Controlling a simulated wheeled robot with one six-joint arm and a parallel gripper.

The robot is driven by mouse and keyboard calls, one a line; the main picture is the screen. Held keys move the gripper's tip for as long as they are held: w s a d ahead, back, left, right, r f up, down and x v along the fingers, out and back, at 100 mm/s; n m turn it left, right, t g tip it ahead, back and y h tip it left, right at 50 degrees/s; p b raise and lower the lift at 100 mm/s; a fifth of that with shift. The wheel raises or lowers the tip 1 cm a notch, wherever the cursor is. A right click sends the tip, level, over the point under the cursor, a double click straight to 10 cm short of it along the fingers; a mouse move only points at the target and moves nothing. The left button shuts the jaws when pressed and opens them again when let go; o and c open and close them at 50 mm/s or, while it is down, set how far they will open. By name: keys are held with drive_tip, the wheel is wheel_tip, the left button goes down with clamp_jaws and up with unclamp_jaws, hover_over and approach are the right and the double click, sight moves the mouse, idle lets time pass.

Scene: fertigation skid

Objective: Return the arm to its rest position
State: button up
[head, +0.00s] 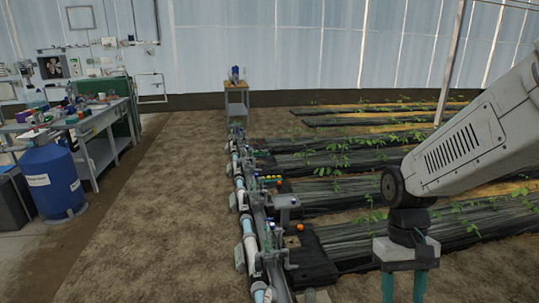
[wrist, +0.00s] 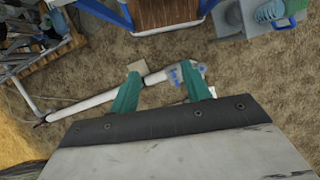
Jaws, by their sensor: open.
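My gripper (head: 404,287) hangs at the lower right of the head view, below my grey arm link, with its two green fingers pointing down and apart. In the wrist view my gripper (wrist: 168,90) shows its green fingers spread, with nothing held between them. Beyond the fingers lies a white pipe (wrist: 101,98) with a blue fitting; the fingertips overlap it in the picture, and I cannot tell the distance.
A pipe line with valves (head: 245,215) runs along the ground left of my gripper. Planted beds (head: 350,160) lie behind the arm. A blue tank (head: 52,180) and a workbench (head: 95,120) stand at left. Bare soil (head: 150,210) between is clear.

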drive_tip(key=s+r+t, duration=0.4)
drive_tip(key=s+r, duration=0.6)
drive_tip(key=r, duration=0.2)
drive_tip(key=shift+s+d+t, duration=0.4)
drive_tip(key=shift+s+r+t, duration=0.1)
drive_tip(key=shift+r+t, duration=0.2)
drive_tip(key=shift+r, duration=0.15)
drive_tip(key=shift+c, duration=0.8)
drive_tip(key=shift+d, duration=0.1)
